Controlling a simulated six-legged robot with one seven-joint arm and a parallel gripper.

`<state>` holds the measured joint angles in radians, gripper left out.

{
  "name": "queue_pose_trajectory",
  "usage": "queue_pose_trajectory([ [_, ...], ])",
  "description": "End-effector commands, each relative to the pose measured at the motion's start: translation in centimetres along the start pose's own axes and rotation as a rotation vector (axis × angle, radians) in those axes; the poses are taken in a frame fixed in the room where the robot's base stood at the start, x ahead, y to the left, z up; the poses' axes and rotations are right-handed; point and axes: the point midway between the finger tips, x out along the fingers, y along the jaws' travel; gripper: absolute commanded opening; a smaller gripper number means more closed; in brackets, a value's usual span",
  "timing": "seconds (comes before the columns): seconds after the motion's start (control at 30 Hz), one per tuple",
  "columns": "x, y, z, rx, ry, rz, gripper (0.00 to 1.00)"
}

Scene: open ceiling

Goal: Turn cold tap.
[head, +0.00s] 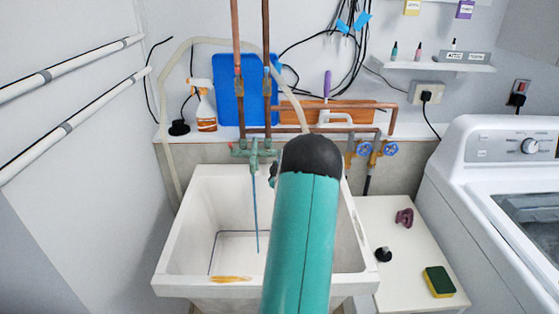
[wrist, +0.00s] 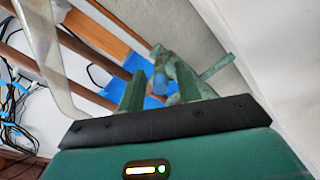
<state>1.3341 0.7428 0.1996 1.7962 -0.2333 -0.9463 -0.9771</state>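The old green tap (head: 254,152) is fixed on copper pipes above the back of the white sink (head: 176,242). A thin blue line (head: 257,215), which looks like running water, drops from its spout into the sink. My arm hides the right side of the tap in the head view. In the wrist view the greenish tap body (wrist: 176,68) is just beyond my fingers, with a blue part (wrist: 160,84), seemingly a tap handle, showing between them. My gripper (wrist: 160,80) is open, its fingers apart on either side of the blue part. I cannot tell whether they touch it.
Two blue-handled valves (head: 365,149) (head: 390,149) sit on pipes right of the sink. A blue board (head: 232,105) and a spray bottle (head: 203,105) stand on the back ledge. A washing machine (head: 480,150) is at right. A sponge (head: 438,281) lies on the side counter.

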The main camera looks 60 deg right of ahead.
Motion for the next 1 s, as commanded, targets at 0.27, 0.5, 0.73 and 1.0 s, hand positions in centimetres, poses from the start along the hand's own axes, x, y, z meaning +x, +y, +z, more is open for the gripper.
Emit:
queue_pose_trajectory([
  [0.27,1.50,0.02,0.02,0.000,0.000,0.000,0.34],
  [0.5,1.46,0.02,0.03,0.000,-0.001,0.000,0.16],
  [0.73,1.44,0.02,0.04,0.000,-0.001,0.000,0.00],
  [1.0,1.45,0.18,-0.05,0.002,-0.014,-0.019,0.00],
])
